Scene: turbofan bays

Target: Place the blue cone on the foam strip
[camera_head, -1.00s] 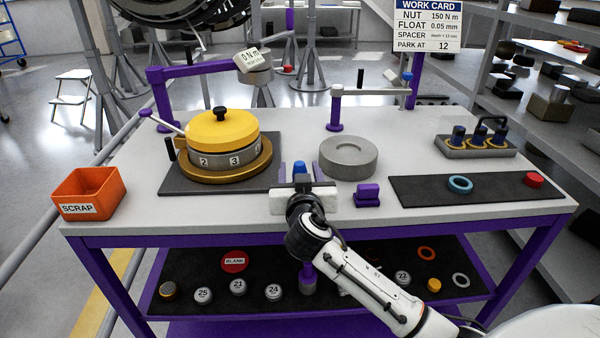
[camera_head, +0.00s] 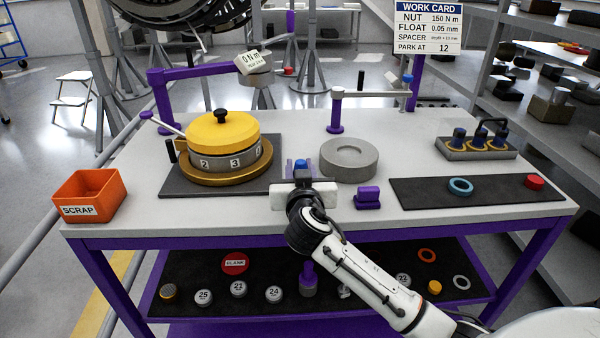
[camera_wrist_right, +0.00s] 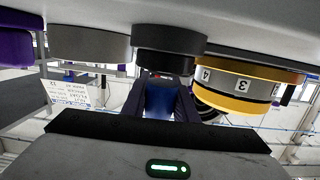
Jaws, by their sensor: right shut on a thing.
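The blue cone (camera_head: 300,165) is at the front middle of the bench, between the fingers of my right gripper (camera_head: 299,172). The gripper is shut on it. In the right wrist view the blue cone (camera_wrist_right: 160,98) shows between the two dark fingers, close to a black round part (camera_wrist_right: 169,48). I cannot tell whether the cone touches that part or the bench. The dark foam strip (camera_head: 420,192) lies flat at the right front of the bench, apart from my gripper. A teal ring (camera_head: 460,186) and a red cap (camera_head: 534,182) rest on it. My left gripper is not in view.
A grey round part (camera_head: 348,160) and a purple block (camera_head: 368,198) stand between my gripper and the strip. A yellow-topped assembly (camera_head: 222,135) stands left of the gripper. A grey rack with blue-topped parts (camera_head: 476,150) stands behind the strip. Bare strip shows between ring and cap.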

